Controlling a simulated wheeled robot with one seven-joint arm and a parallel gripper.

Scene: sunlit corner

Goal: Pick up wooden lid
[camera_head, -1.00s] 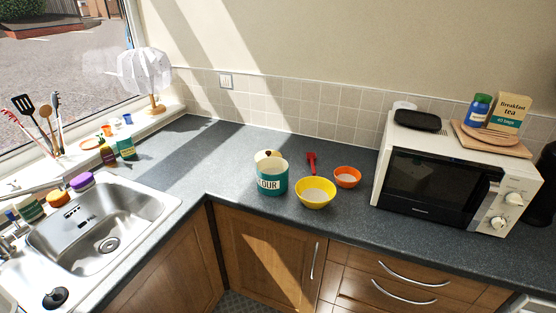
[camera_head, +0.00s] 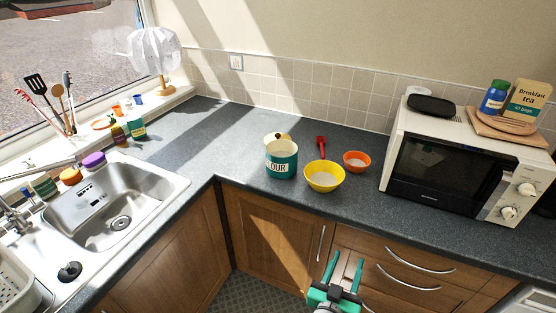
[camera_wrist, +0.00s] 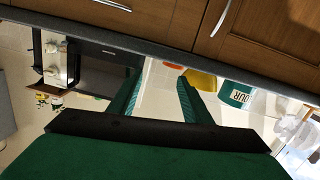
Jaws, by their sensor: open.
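A teal and cream canister marked FLOUR (camera_head: 281,164) stands on the dark counter. A pale round piece with a small dark knob (camera_head: 283,135) shows just behind its rim. It looks like the wooden lid, mostly hidden by the canister; I cannot tell how it rests. My gripper (camera_head: 346,262) has green fingers, is open and empty, and is low in front of the cabinet doors, apart from the canister. In the wrist view, which is upside down, the open fingers (camera_wrist: 160,75) show with the canister (camera_wrist: 237,95) beyond them to the right. I cannot make out the lid there.
A yellow bowl (camera_head: 324,177), an orange bowl (camera_head: 357,161) and a red utensil (camera_head: 321,146) are right of the canister. A white microwave (camera_head: 462,165) stands further right, the sink (camera_head: 115,215) at left. The counter (camera_head: 220,145) left of the canister is clear.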

